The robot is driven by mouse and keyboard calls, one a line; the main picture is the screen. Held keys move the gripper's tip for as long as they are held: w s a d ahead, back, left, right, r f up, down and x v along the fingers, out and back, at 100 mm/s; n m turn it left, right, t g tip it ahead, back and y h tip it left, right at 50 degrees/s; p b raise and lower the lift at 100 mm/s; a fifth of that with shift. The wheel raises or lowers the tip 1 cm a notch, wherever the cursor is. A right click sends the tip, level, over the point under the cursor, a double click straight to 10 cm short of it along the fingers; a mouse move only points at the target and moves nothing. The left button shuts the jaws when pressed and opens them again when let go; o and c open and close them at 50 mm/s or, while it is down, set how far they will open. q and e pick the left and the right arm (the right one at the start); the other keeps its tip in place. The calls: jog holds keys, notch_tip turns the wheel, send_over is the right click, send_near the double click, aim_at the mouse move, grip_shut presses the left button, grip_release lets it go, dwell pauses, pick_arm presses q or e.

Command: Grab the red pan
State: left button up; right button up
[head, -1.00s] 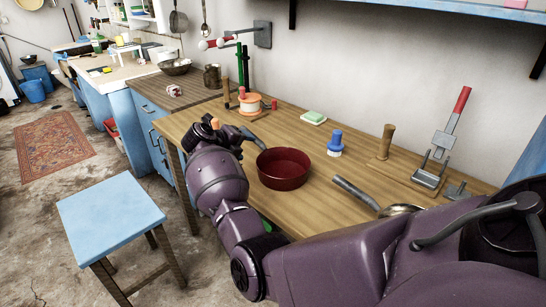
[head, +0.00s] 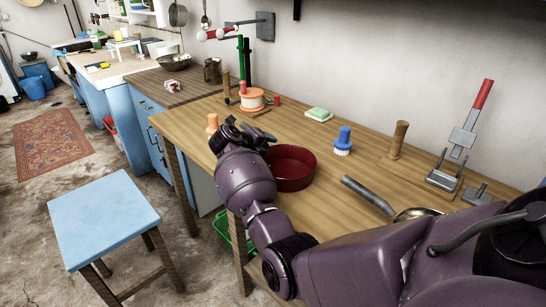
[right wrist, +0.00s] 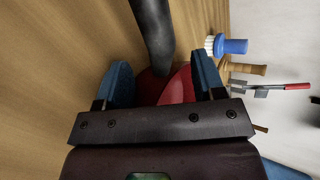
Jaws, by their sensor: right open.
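The red pan (head: 293,169) stands upright on the wooden worktable, near its front edge. My right gripper (head: 248,133) is at the pan's far left side, close to its rim, and the arm hides part of the pan's left side. In the right wrist view the gripper (right wrist: 162,73) is open, its blue fingers apart. The pan's dark handle (right wrist: 153,35) runs up from between the fingers, with the red pan body (right wrist: 176,88) partly hidden behind the gripper. I cannot tell whether a finger touches it. My left gripper is out of view.
On the worktable (head: 320,138) are a blue brush (head: 343,141), a green-topped sponge (head: 319,114), an orange spool (head: 252,100) and a wooden peg (head: 398,139). A metal ladle-like tool (head: 370,194) lies right of the pan. A blue stool (head: 106,216) stands at front left.

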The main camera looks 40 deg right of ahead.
jog(key=shift+a+r, duration=0.1)
jog(key=shift+r, duration=0.1)
jog(key=shift+c, duration=0.7)
grip_shut()
